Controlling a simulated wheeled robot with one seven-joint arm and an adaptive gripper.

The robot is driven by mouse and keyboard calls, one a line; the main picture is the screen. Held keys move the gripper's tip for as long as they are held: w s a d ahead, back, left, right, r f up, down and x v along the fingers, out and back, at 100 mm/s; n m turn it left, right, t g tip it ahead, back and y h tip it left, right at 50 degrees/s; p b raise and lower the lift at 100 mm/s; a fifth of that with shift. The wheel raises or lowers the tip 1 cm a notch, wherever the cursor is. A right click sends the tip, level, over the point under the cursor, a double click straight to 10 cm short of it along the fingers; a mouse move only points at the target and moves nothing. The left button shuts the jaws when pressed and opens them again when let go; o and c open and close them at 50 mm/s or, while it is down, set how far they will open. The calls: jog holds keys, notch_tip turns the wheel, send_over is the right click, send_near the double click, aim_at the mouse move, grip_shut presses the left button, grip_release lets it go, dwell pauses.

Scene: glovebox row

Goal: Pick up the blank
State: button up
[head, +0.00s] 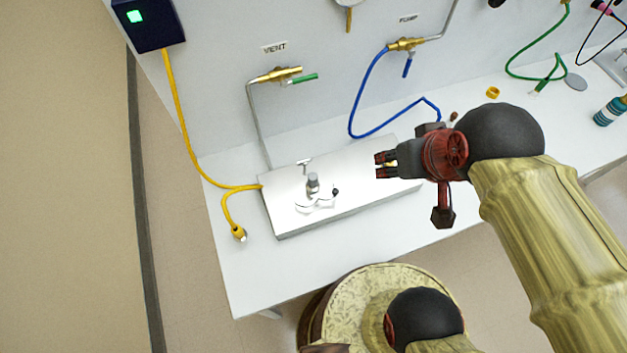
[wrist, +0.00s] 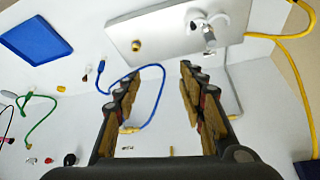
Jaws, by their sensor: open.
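A flat grey disc (head: 575,82) lies on the bench near the green cord at the right of the head view. It looks most like the blank, but I cannot be sure. My gripper (head: 386,164) is well to its left, above the right end of a metal box (head: 285,222). In the wrist view my gripper's fingers (wrist: 160,105) are apart, with no object held between them. A brass fitting (wrist: 136,45) sits on the box top, beyond the fingertips. A steel fitting (head: 313,184) with a ring-like clamp stands on the box's left part.
A blue hose (head: 352,112) and yellow cable (head: 176,110) run around the box. A yellow ring (head: 492,92) and teal bottle (head: 611,111) stand on the bench. A blue tray (wrist: 38,34) shows in the wrist view. Valves line the wall.

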jog(key=shift+o, duration=0.2)
jog(key=w+a+f+n+g+p, duration=0.2)
jog(key=w+a+f+g, duration=0.1)
jog(key=a+f, duration=0.3)
jog(key=shift+w+a+f+g, duration=0.15)
jog(key=shift+a+f+g, duration=0.25)
jog(key=shift+f, duration=0.1)
jog(key=m+g+p, duration=0.2)
jog(key=m, duration=0.1)
send_over(312, 176)
jog(key=s+d, duration=0.1)
jog(key=s, duration=0.1)
jog(key=f, duration=1)
jog(key=shift+w, duration=0.25)
jog(key=shift+w+a+r, duration=0.1)
jog(key=shift+w+a, duration=0.05)
jog(key=shift+w, duration=0.25)
jog(key=shift+w+a+r, duration=0.1)
jog(key=shift+w+a, duration=0.05)
jog(key=shift+w, duration=0.25)
jog(key=shift+w+r+m, duration=0.1)
jog(key=shift+r+m, duration=0.05)
jog(key=shift+m, duration=0.35)
jog(key=shift+f+m, duration=0.3)
jog(key=shift+a+f+b, duration=0.15)
jog(key=shift+f+b, duration=0.7)
jog(key=shift+f, duration=2.75)
